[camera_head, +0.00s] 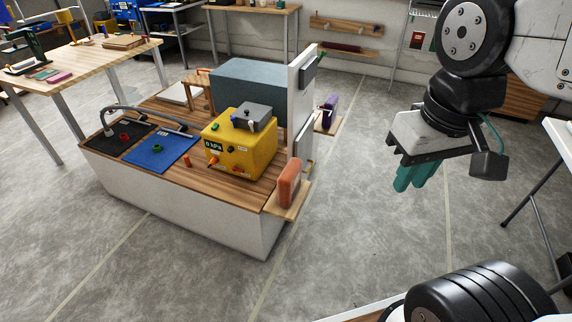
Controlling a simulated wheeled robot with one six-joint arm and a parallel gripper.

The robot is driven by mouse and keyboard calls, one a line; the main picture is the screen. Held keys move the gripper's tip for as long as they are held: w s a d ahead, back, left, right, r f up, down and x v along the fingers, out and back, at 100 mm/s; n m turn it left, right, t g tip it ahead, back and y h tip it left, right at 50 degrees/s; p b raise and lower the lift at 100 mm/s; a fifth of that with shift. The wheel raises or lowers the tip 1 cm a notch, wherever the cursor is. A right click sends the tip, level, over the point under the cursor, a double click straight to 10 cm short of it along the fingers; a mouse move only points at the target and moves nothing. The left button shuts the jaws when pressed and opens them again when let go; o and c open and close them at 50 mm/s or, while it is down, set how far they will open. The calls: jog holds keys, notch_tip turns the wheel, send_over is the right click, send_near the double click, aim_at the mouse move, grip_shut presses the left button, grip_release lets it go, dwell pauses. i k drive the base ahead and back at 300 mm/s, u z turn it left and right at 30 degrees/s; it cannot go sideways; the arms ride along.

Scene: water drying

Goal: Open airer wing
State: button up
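My gripper (412,176) hangs at the upper right, over bare floor, with its teal fingers pointing down. The fingers overlap in this view, so I cannot tell whether they are open or shut. I see nothing held between them. No airer or airer wing can be made out for certain. A white-topped piece with thin dark legs (563,140) is cut off by the right edge, and I cannot tell whether it is part of an airer. My gripper is left of it and apart from it.
A low bench (180,215) stands left of centre, with a yellow box (240,150), a blue mat (160,150) and an upright white panel (300,90). A wooden table (85,60) stands behind at left. Grey floor (370,220) between bench and gripper is clear.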

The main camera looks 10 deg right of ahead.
aim_at(303, 144)
jog(key=u, duration=0.3)
jog(key=i, duration=1.55)
jog(key=z, duration=0.4)
